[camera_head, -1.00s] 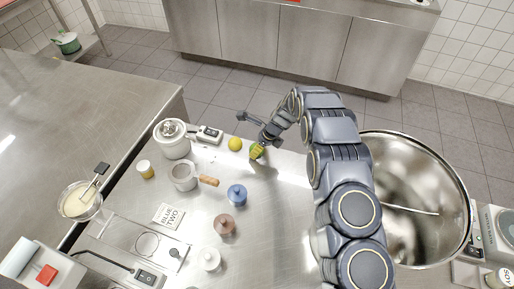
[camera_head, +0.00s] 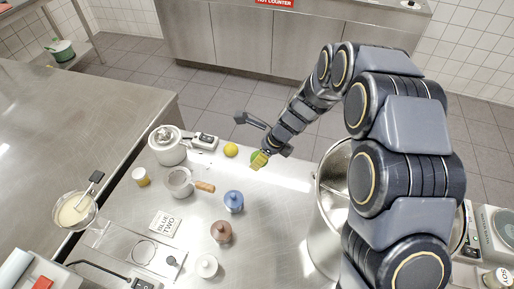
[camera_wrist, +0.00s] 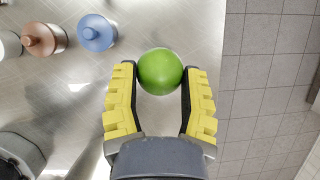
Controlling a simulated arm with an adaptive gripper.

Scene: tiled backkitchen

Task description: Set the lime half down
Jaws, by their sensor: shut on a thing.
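The lime half (camera_wrist: 160,71) shows its round green skin between the two yellow-padded fingers of my gripper (camera_wrist: 160,88) in the wrist view. My gripper is shut on it. The cut face is hidden. I cannot tell how high the lime is above the counter.
A blue-lidded item (camera_head: 234,201), a brown one (camera_head: 221,232) and a white one (camera_head: 206,266) stand in a row. The counter's middle is clear.

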